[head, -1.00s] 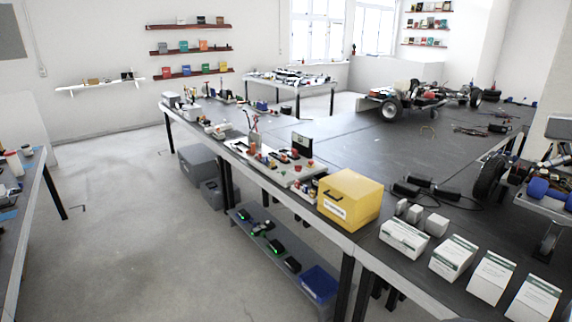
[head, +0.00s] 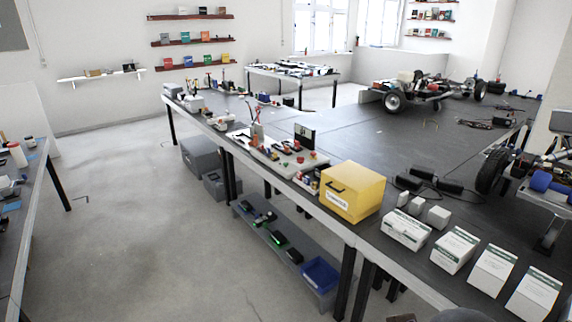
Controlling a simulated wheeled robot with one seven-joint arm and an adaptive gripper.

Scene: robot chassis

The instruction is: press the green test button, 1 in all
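A long dark table (head: 385,140) runs from the front right to the back left. On its left edge lies a pale panel (head: 262,154) with several small red and dark parts on it. A small dark upright box (head: 305,135) stands at the panel's back. I cannot make out a green button at this size. Green spots show on dark devices (head: 262,219) on the low shelf under the table, too small to identify. My gripper is not in view; a rounded grey shape at the bottom edge is probably part of my arm.
A yellow box (head: 352,190) stands at the table's near left edge, with white cartons (head: 455,249) to its right. A wheeled chassis (head: 425,90) sits farther back. A blue bin (head: 320,275) is on the low shelf (head: 285,252). The floor (head: 130,220) at left is clear.

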